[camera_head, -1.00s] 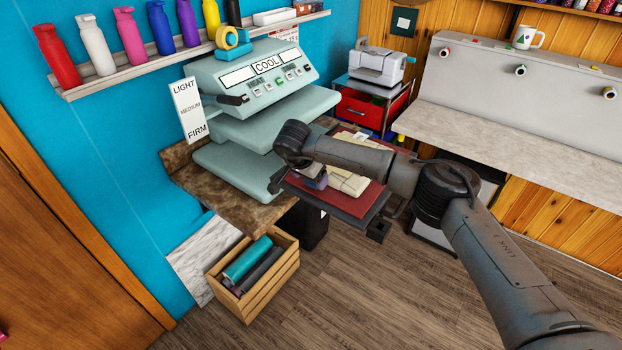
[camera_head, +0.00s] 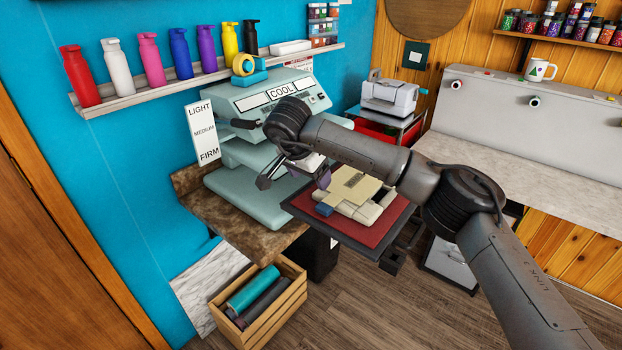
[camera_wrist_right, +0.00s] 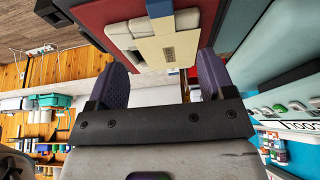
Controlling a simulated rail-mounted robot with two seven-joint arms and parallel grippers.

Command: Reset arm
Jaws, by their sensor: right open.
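My right gripper (camera_head: 295,177) is in front of the pale green heat press (camera_head: 275,95), above and left of a dark tray (camera_head: 375,243) with a red surface. In the right wrist view its two purple-grey fingers (camera_wrist_right: 165,85) stand wide apart with nothing held between them. My left gripper is not in view.
A wooden crate (camera_head: 262,333) with teal and dark rolls stands on the floor. A shelf of coloured bottles (camera_head: 205,70) is on the blue wall. A white printer (camera_head: 392,98) stands behind my right arm. A counter (camera_head: 530,175) is at right. Floor at bottom centre is clear.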

